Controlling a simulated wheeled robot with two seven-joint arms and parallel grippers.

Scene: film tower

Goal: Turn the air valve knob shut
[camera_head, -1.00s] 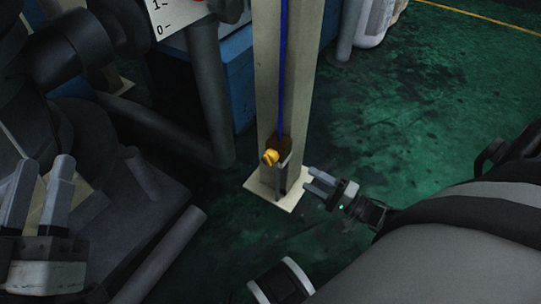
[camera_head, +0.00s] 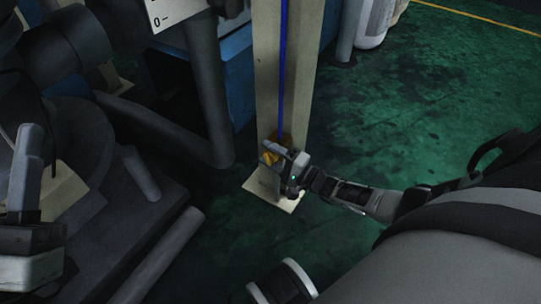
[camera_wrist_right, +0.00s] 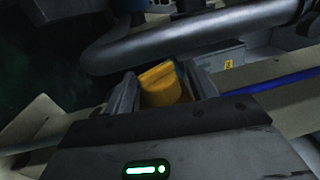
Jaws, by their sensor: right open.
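The yellow air valve knob (camera_head: 269,157) is low on the front of a cream post (camera_head: 268,92), near the post's foot. My right gripper (camera_head: 274,152) is at the knob and partly covers it in the head view. In the right wrist view the yellow knob (camera_wrist_right: 160,86) sits between the two open fingers of the right gripper (camera_wrist_right: 162,92), with its raised ridge showing. I cannot tell whether a finger touches it. My left gripper (camera_head: 36,150) is at the left edge of the head view, away from the post; whether it is open is unclear.
A blue tube (camera_head: 282,75) runs down the post to the valve. The post stands on a cream base plate (camera_head: 262,187). Dark grey pipes (camera_head: 205,95) and a blue cabinet (camera_head: 236,75) are left of it. Green floor (camera_head: 420,110) lies open to the right.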

